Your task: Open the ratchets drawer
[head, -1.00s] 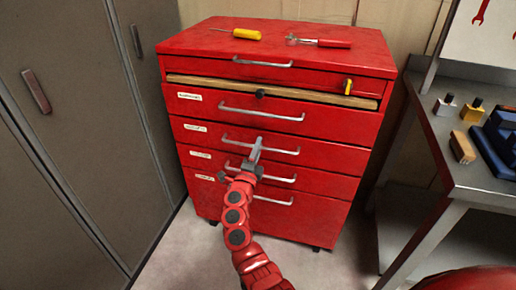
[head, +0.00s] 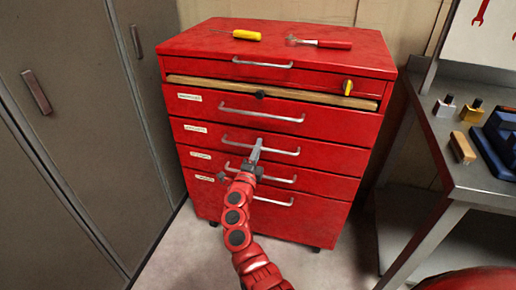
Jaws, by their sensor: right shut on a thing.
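The red tool cabinet (head: 290,178) stands ahead with several stacked drawers. Each of the lower ones has a silver bar handle and a small white label at its left; the labels are too small to read surely. My right gripper (head: 257,146) reaches up from below and is shut on the bar handle (head: 288,152) of the second labelled drawer (head: 330,157) from the top. That drawer looks flush with those around it. The gripper hides the middle of this handle and part of the handle below (head: 285,180). My left gripper is not in view.
A yellow screwdriver (head: 246,35) and a red-handled tool (head: 330,44) lie on the cabinet top. Grey lockers (head: 70,150) stand close on the left. A metal bench (head: 450,170) with small bottles and a blue item is on the right.

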